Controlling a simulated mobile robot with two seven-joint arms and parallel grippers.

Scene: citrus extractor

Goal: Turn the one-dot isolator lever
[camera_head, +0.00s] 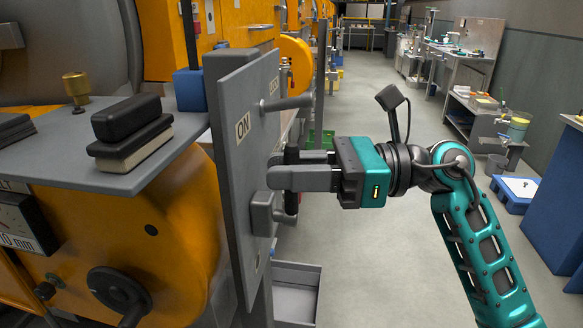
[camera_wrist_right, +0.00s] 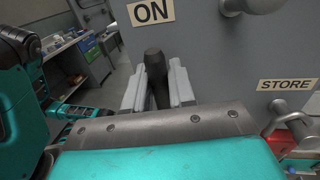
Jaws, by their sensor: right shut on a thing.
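A grey upright panel (camera_head: 237,165) carries levers and an "ON" label (camera_head: 243,127). My right gripper (camera_head: 291,178) reaches in from the right, its fingers shut around a dark lever handle in front of the panel. In the right wrist view the black lever handle (camera_wrist_right: 156,68) stands upright between the two pale fingers (camera_wrist_right: 157,92), just below the "ON" label. A grey lever (camera_head: 286,103) sticks out to the right, higher on the panel. A grey lever base (camera_head: 262,212) sits below the fingers. No dot marks are readable, so I cannot tell which lever has one dot.
In the right wrist view a "STORE" label (camera_wrist_right: 287,85) and another metal lever (camera_wrist_right: 292,117) are at the right. Black-topped blocks (camera_head: 128,130) lie on the grey machine top at the left. A grey open tray (camera_head: 296,292) is below the panel. The aisle floor is clear.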

